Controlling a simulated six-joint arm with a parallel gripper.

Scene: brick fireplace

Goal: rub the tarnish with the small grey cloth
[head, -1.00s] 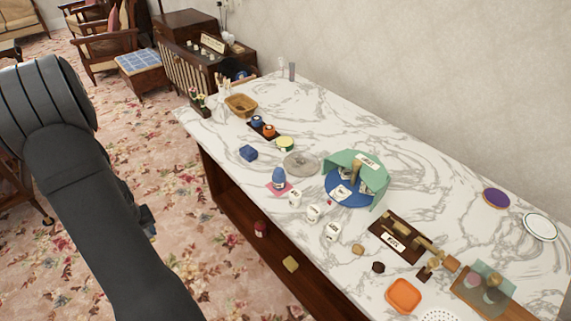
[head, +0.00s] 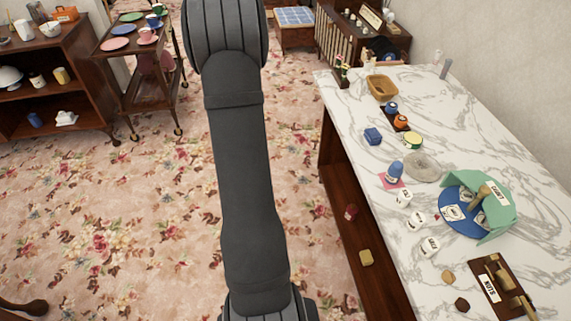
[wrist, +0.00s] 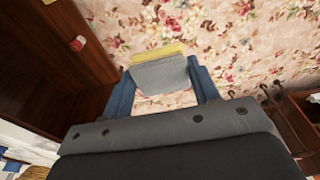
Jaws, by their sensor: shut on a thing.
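My gripper (wrist: 163,85) shows in the wrist view with its blue fingers on either side of a small grey piece (wrist: 160,74), and it is shut on it. The piece looks like the grey cloth, with a yellow strip along its far edge; I cannot tell whether the yellow belongs to it. It is held over the flowered carpet, beside the wooden shelf unit. In the head view my gripper is out of sight. A round grey disc (head: 423,167) lies flat on the marble top; no tarnish is clear on it at this size.
A yellow block (head: 366,257) sits on the shelf below. The carpet to the left is open.

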